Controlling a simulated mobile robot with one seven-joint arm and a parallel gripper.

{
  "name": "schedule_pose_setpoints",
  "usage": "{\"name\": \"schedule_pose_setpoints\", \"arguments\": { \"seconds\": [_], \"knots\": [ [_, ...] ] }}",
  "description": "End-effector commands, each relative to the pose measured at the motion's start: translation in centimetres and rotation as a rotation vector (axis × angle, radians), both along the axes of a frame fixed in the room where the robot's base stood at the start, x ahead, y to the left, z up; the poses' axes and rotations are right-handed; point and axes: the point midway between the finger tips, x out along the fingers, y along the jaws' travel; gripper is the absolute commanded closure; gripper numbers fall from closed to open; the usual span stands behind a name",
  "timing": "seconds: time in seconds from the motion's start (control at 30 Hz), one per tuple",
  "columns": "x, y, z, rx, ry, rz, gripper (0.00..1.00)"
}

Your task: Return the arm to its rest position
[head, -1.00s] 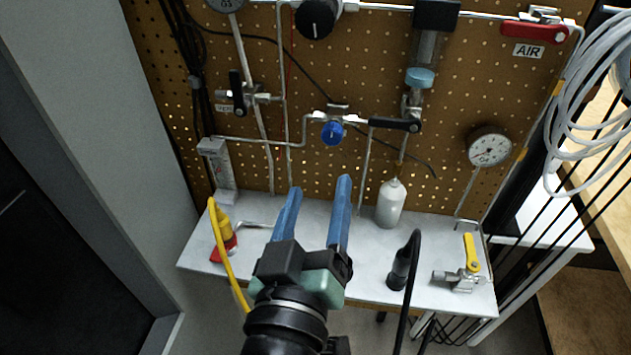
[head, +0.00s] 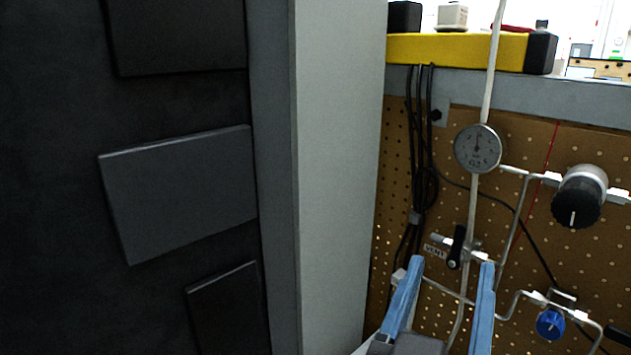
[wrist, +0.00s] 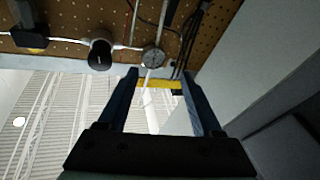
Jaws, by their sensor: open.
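My gripper (head: 446,275) shows at the bottom of the head view, its two blue fingers apart with nothing between them. It stands in front of the pegboard, near the vent valve with a black handle (head: 456,247). In the wrist view my gripper (wrist: 160,80) is also open and empty, with the pegboard, a gauge and a yellow bar beyond the fingers. The rest of my arm is mostly out of view.
The pegboard (head: 398,160) carries a round gauge (head: 477,149), a black knob (head: 578,197), a blue knob (head: 550,323) and metal tubing. A grey wall edge (head: 335,180) and a dark panelled cabinet (head: 60,220) stand at the left. A yellow bar (head: 455,52) runs above the pegboard.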

Motion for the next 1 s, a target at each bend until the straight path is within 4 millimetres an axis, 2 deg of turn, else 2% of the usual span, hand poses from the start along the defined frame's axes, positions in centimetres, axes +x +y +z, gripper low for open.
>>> {"name": "schedule_pose_setpoints", "arguments": {
  "seconds": [0.03, 0.1, 0.2, 0.27, 0.43, 0.5, 0.67, 1.0],
  "knots": [
    [0.8, 2.1, 3.8, 0.005, -0.103, 0.094, 0.33],
    [1.1, 4.6, 8.0, 0.014, -0.219, 0.211, 0.33],
    [0.6, 7.9, 13.2, 0.02, -0.365, 0.358, 0.33],
    [-0.2, 9.6, 16.0, 0.022, -0.445, 0.437, 0.33],
    [-3.6, 13.5, 23.0, 0.024, -0.657, 0.639, 0.33],
    [-3.5, 13.5, 25.3, 0.026, -0.653, 0.642, 0.33],
    [-3.4, 13.5, 28.9, 0.026, -0.649, 0.639, 0.33],
    [-3.4, 13.5, 38.1, 0.027, -0.645, 0.639, 0.33]
  ]
}}
